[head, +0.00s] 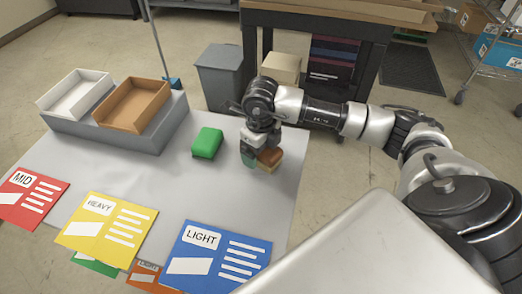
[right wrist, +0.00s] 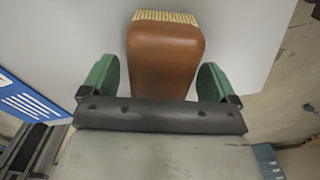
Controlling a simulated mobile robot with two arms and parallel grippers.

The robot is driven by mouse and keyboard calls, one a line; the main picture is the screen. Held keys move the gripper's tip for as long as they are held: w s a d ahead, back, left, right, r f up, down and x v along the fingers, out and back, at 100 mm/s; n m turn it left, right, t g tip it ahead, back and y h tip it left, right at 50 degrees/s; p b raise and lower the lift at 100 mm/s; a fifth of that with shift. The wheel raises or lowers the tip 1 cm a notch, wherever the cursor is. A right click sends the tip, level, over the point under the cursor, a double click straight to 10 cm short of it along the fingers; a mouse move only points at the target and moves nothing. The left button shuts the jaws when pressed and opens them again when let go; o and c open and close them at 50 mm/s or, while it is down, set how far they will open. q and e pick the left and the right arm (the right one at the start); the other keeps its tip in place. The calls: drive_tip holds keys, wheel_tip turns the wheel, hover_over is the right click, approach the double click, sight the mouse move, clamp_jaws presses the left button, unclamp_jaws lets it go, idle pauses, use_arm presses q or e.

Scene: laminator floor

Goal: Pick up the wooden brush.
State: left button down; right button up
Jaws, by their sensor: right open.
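The wooden brush (right wrist: 165,58) has a smooth brown wooden body and pale bristles at its far end in the right wrist view. In the head view the brush (head: 269,158) is at the right side of the grey table, partly hidden by my right gripper. My right gripper (head: 259,155) is open with its green finger pads on either side of the brush. The right wrist view shows the right gripper (right wrist: 158,80) with a visible gap between each pad and the brush. My left gripper is not in view.
A green block (head: 207,142) lies left of the brush on the grey table (head: 172,192). A white tray (head: 75,93) and a brown tray (head: 132,104) stand on a grey riser. Red, yellow and blue (head: 216,255) cards lie along the front. A grey bin (head: 221,75) stands behind.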

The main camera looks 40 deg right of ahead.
drive_tip(key=c, duration=1.1)
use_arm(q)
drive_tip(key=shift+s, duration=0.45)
use_arm(e)
drive_tip(key=shift+r, duration=0.1)
